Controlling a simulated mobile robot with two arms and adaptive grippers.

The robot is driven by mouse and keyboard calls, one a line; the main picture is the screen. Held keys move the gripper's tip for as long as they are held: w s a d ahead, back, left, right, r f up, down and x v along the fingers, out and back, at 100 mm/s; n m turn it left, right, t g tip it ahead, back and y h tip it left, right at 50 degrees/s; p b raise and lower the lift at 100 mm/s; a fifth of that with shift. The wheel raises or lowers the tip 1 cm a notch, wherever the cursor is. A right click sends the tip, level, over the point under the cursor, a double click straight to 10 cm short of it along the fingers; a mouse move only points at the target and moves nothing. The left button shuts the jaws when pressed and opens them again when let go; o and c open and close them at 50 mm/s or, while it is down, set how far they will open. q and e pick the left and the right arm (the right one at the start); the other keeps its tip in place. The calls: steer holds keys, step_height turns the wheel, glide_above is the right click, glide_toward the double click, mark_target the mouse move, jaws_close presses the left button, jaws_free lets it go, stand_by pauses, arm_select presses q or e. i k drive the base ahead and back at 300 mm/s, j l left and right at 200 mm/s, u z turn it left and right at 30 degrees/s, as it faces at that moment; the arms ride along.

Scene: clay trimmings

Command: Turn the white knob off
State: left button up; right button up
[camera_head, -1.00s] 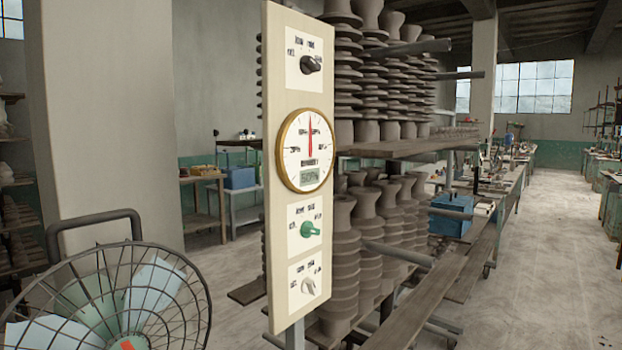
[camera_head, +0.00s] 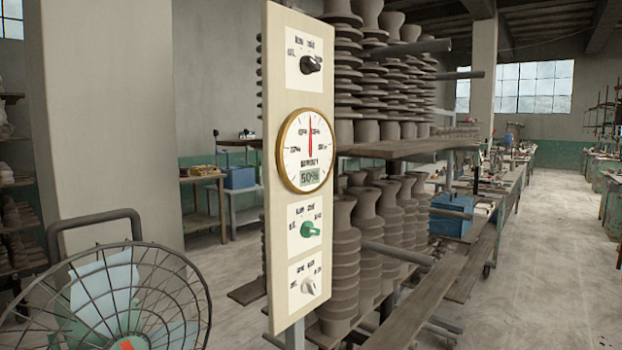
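The white knob (camera_head: 308,287) is the lowest of three knobs on a tall cream panel (camera_head: 277,130). It sits on a white label plate whose lettering is too small to read. Above it are a green knob (camera_head: 309,229), a round gold-rimmed dial (camera_head: 305,151) with a red needle pointing nearly straight up, and a black knob (camera_head: 311,65) at the top. The dial's small display seems to read about 50%. Neither gripper is in view, and nothing touches the knobs.
A wire-caged fan (camera_head: 110,300) stands at the lower left, in front of the panel. Shelves (camera_head: 400,147) of stacked grey clay pieces stand close behind the panel on the right. Open floor (camera_head: 550,270) lies at the far right.

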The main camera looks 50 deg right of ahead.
mark_target(308, 285)
steer(key=z, duration=1.45)
